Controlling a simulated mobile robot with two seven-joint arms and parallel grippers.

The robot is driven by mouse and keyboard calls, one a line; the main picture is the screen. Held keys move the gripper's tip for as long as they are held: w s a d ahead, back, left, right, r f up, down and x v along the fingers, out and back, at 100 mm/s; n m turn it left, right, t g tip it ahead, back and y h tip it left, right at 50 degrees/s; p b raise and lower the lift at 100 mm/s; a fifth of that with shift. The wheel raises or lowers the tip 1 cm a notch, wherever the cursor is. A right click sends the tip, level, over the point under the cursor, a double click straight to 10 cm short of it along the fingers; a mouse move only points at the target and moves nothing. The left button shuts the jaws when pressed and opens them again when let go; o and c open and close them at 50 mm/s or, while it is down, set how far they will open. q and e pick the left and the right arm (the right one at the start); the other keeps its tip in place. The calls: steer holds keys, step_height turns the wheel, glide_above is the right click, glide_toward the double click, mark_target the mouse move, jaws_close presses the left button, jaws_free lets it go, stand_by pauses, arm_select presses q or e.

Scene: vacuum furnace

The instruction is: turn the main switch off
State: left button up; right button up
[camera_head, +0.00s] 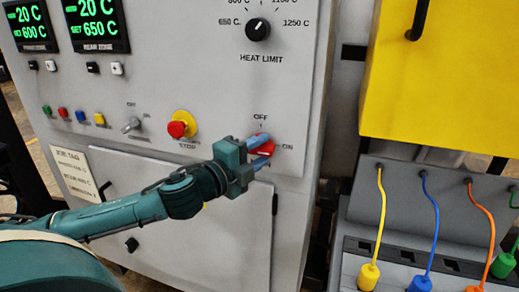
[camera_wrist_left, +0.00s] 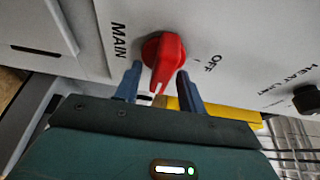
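The main switch (camera_head: 265,144) is a red rotary knob low on the right of the grey furnace panel, with OFF printed above it and ON to its right. In the left wrist view its red handle (camera_wrist_left: 166,58) points down in the picture, with a white mark at the tip, while OFF is printed to the right. My left gripper (camera_head: 259,151) is open at the switch. Its two blue fingers (camera_wrist_left: 158,88) stand on either side of the handle, with gaps visible in the left wrist view. The fingers partly hide the knob in the head view. My right gripper is not in view.
A red stop button on a yellow base (camera_head: 181,125) sits left of the switch. The heat limit knob (camera_head: 257,29) is above it. A yellow box (camera_head: 440,85) and several coloured cables with plugs (camera_head: 369,276) are at the right.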

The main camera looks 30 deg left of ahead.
arm_select(q)
steer(key=shift+w+d, duration=0.1)
steer(key=shift+w, duration=0.05)
steer(key=shift+c, duration=0.2)
jaws_close()
